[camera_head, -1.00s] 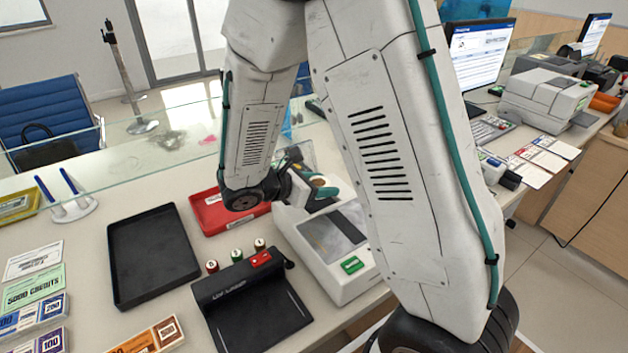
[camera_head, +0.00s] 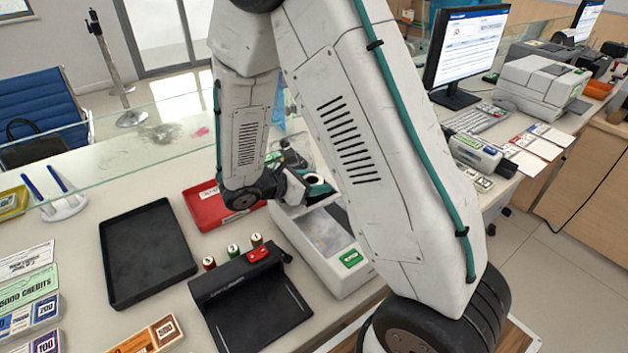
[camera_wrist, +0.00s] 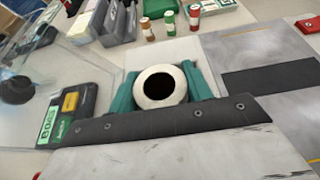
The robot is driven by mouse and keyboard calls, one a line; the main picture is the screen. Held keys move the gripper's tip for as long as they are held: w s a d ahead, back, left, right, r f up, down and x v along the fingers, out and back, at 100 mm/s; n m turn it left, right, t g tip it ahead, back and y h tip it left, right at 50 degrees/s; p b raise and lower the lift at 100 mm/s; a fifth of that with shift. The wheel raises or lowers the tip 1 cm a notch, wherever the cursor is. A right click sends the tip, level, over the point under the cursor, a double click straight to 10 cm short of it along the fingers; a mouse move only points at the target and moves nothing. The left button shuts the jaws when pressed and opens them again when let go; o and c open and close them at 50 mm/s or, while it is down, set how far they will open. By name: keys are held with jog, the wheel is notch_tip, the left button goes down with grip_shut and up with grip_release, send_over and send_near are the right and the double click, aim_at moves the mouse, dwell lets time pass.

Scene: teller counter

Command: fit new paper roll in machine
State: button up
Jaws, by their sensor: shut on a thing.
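My gripper (camera_wrist: 163,92) is shut on a white paper roll (camera_wrist: 178,100), whose dark round core faces the wrist camera. Teal fingers lie on both sides of the roll. In the head view, my gripper (camera_head: 318,186) is over the back end of a white and grey machine (camera_head: 355,279) with a green button and a dark strip across its top. The machine (camera_wrist: 230,45) also shows at the right of the wrist view. I cannot tell whether the roll touches the machine; its underside is hidden.
A red tray (camera_head: 205,212) stands left of the machine, and an empty black tray (camera_head: 112,290) farther left. A black device (camera_head: 250,310) and several small capped rolls or stamps (camera_head: 233,251) are in front. A clear screen (camera_head: 100,165) runs behind. A monitor (camera_head: 470,45) stands to the right.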

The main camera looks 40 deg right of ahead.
jog(key=shift+s+f, duration=0.2)
jog(key=shift+f, duration=0.25)
jog(key=o, duration=1)
jog(key=shift+s, duration=0.1)
jog(key=shift+c, duration=0.2)
jog(key=shift+a+r, duration=0.1)
jog(key=shift+r, duration=0.45)
jog(key=v, duration=1)
jog(key=shift+w+a+r, duration=0.15)
jog(key=shift+w, duration=0.15)
jog(key=s+r+m+y, duration=0.6)
jog(key=s+m, duration=0.3)
jog(key=s, duration=0.2)
jog(key=s+r+m+t+y, duration=0.1)
jog(key=s+r+m+y, duration=0.6)
jog(key=s+r+m, duration=0.2)
jog(key=shift+s+r, duration=0.3)
jog(key=shift+s, duration=1.05)
